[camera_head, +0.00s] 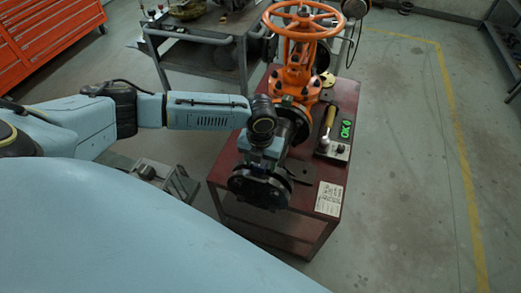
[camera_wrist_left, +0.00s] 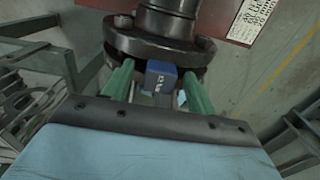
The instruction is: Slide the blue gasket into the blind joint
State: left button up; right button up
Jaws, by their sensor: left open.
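The orange gate valve (camera_head: 297,62) stands on the red table with its dark pipe running toward me. The blind joint (camera_head: 262,186) is the dark flange pair at the pipe's near end; its round flange (camera_wrist_left: 160,42) shows in the left wrist view. My left gripper (camera_head: 262,170) is over this joint, and its green fingers (camera_wrist_left: 158,88) are open. The blue gasket (camera_wrist_left: 160,77) shows as a blue block with white lettering between the fingers, close against the flange edge. Its remainder is hidden, so I cannot tell how deep it sits. My right gripper is not in view.
The red table (camera_head: 318,172) carries a box with a green lit display (camera_head: 347,129), a wooden-handled tool (camera_head: 329,118) and a white label (camera_head: 328,198). A grey cart (camera_head: 205,55) stands behind. Open floor lies to the right.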

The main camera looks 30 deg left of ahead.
pick_arm(q)
jog(key=shift+r, duration=0.1)
notch_tip(320, 180, up, 13)
jog(key=shift+r, duration=0.15)
dwell(0.7)
